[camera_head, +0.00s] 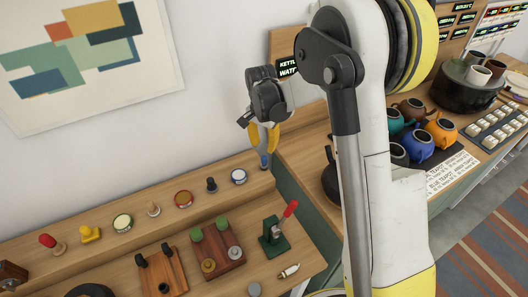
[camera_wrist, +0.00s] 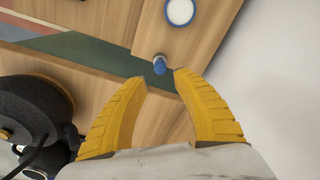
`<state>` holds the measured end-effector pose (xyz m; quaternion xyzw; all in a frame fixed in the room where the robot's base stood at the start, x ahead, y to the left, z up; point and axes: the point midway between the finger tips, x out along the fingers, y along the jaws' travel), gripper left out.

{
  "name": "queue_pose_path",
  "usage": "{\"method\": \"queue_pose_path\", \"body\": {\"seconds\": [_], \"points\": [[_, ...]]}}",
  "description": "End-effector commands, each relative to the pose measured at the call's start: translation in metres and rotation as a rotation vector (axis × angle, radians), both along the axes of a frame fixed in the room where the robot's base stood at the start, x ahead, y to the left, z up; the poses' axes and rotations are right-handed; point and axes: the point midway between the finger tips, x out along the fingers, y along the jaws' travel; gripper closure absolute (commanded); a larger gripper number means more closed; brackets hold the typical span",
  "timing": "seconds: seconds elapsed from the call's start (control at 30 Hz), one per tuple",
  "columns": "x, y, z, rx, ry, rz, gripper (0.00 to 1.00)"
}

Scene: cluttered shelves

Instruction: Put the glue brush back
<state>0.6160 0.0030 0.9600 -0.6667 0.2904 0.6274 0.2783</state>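My gripper (camera_head: 265,148) hangs above the right end of the raised wooden ledge, fingers pointing down. In the wrist view its two yellow fingers (camera_wrist: 160,78) are apart, with nothing held between them. A small upright blue-topped thing (camera_wrist: 160,64) stands on the ledge just beyond the gap between the fingertips. It also shows just under the fingers in the head view (camera_head: 264,161). It may be the glue brush, but its shape is partly hidden and I cannot be sure. I cannot tell whether the fingers touch it.
A blue-rimmed white tin (camera_head: 238,176) stands left of the blue-topped thing. A green press with a red lever (camera_head: 275,236) stands on the lower bench. A dark kettle (camera_head: 330,182) is at right.

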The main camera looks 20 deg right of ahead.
Motion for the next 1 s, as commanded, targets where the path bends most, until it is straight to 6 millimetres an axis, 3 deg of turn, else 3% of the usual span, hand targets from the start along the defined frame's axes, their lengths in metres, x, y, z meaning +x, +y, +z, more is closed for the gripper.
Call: {"method": "queue_pose_path", "body": {"seconds": [0.1, 0.3, 0.47, 0.7, 0.83, 1.0], "points": [[-0.001, 0.001, 0.025, 0.0, 0.0, 0.0, 0.66], [-0.004, 0.002, 0.046, 0.0, -0.003, 0.006, 0.66], [-0.024, 0.001, 0.083, -0.001, -0.054, 0.083, 0.66], [-0.101, -0.001, 0.162, -0.034, -0.22, 0.332, 0.66], [-0.149, -0.002, 0.186, -0.073, -0.311, 0.471, 0.66], [-0.207, -0.003, 0.195, -0.143, -0.423, 0.639, 0.66]]}}
